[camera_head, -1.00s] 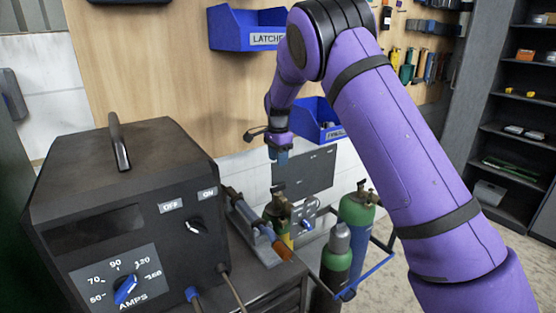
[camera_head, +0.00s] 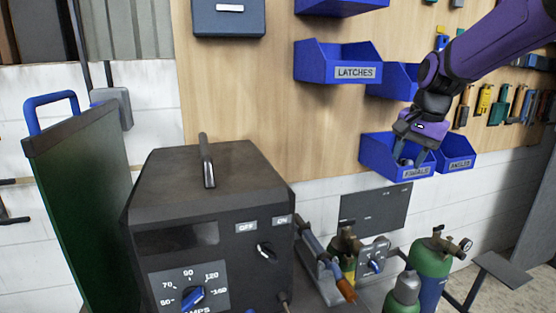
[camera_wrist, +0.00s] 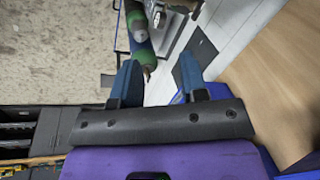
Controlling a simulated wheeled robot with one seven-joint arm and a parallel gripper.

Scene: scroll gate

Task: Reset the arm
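My purple arm reaches in from the upper right in the head view. My gripper (camera_head: 414,160) is in front of the blue bins on the wooden wall board. In the wrist view its two blue fingers (camera_wrist: 158,82) stand well apart, with no object between them. Past the fingers, the wrist view shows a green gas cylinder (camera_wrist: 142,50) and the floor below. I cannot tell from the head view whether the gripper touches the bin (camera_head: 385,160) behind it.
A dark welding machine (camera_head: 210,225) with an AMPS dial stands at the front. A torch (camera_head: 325,260) lies in a holder beside it. Green cylinders (camera_head: 430,262) stand at the lower right. A green panel (camera_head: 85,200) stands at the left. A LATCHES bin (camera_head: 340,65) hangs above.

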